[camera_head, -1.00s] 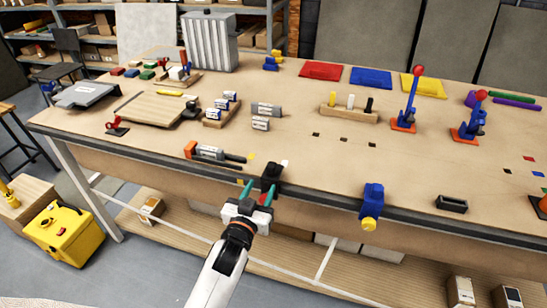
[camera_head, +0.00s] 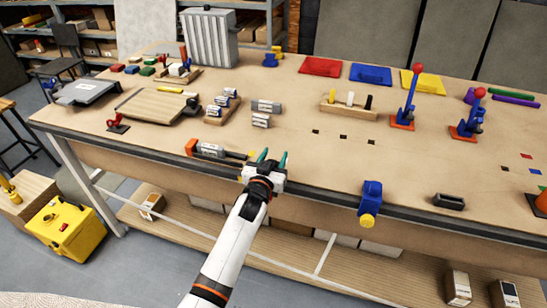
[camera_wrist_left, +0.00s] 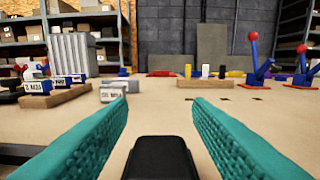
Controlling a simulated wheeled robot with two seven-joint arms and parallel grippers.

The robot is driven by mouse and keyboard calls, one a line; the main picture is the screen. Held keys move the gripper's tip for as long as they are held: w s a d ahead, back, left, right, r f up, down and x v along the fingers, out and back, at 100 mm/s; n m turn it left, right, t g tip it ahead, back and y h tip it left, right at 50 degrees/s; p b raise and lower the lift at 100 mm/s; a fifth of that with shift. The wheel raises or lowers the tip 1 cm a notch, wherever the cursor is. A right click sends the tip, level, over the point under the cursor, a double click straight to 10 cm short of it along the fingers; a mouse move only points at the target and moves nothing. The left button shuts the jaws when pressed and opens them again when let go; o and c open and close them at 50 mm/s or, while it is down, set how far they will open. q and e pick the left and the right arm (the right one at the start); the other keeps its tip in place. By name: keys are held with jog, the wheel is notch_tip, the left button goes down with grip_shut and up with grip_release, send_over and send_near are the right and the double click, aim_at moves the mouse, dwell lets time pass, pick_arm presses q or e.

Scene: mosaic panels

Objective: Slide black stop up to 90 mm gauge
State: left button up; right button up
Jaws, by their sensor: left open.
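The black stop (camera_wrist_left: 160,158) is a dark block at the bottom centre of the left wrist view, between the two teal fingers. My left gripper (camera_head: 274,155) is open at the table's front edge. In the wrist view its fingers (camera_wrist_left: 160,105) stand apart on either side of the stop, with gaps visible. In the head view the gripper largely hides the stop. Grey labelled gauge blocks lie farther back: one (camera_head: 266,106), another (camera_head: 261,121) just in front of it, and several in a wooden rack (camera_head: 214,119). I cannot read 90 mm on any. My right gripper is out of view.
A blue clamp with a yellow knob (camera_head: 370,200) sits on the front edge to the right. A wooden block with pegs (camera_head: 345,112) stands behind. The tabletop between is mostly clear.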

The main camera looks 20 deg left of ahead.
aim_at(223, 148)
pick_arm(q)
jog(key=shift+c, duration=0.5)
grip_shut()
jog(key=a, duration=0.5)
jog(key=a+p, duration=0.1)
jog(key=a, duration=0.9)
jog(key=shift+w+a, duration=0.25)
jog(key=shift+a, duration=0.05)
jog(key=shift+o, duration=0.5)
grip_release()
